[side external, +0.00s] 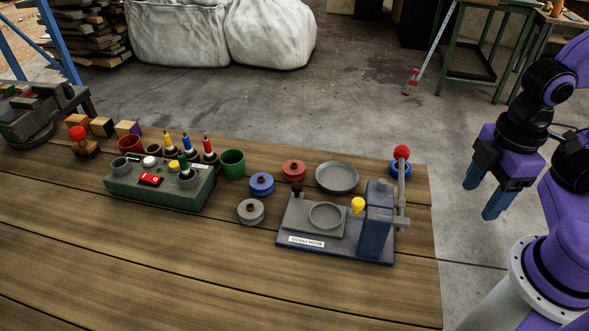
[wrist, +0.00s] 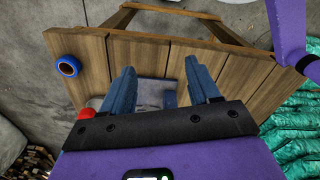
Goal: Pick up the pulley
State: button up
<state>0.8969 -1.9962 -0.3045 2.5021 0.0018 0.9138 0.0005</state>
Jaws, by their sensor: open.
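Several small grooved wheels that look like pulleys stand on the wooden table: a blue one (side external: 261,184), a red one (side external: 294,170) and a grey one (side external: 250,211). I cannot tell which is the task's pulley. My gripper (side external: 480,201) is open and empty, in the air beyond the table's right end, with its blue fingers pointing down. In the wrist view, the fingers (wrist: 158,68) are apart, with part of the press between them. The three wheels do not show there.
A blue ring (wrist: 67,67) lies near the table's edge, behind the press lever with its red knob (side external: 401,152). A grey dish (side external: 337,177), green cup (side external: 233,163) and green control box (side external: 160,190) stand on the table (side external: 200,275). The table's front is clear.

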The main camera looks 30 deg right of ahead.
jog(key=o, duration=0.4)
jog(key=w+a+r+n, duration=0.1)
jog(key=w+a+r, duration=0.1)
jog(key=w+a, duration=0.55)
jog(key=w+a+r+n, duration=0.2)
jog(key=w+a, duration=0.3)
jog(key=w, duration=0.6)
jog(key=n, duration=0.2)
send_over(294, 164)
jog(key=f, duration=1.2)
jog(key=shift+w+a+f, duration=0.15)
jog(key=shift+w+f, duration=0.05)
jog(key=shift+f, duration=0.1)
jog(key=shift+s+f, duration=0.2)
jog(key=shift+f, duration=2.4)
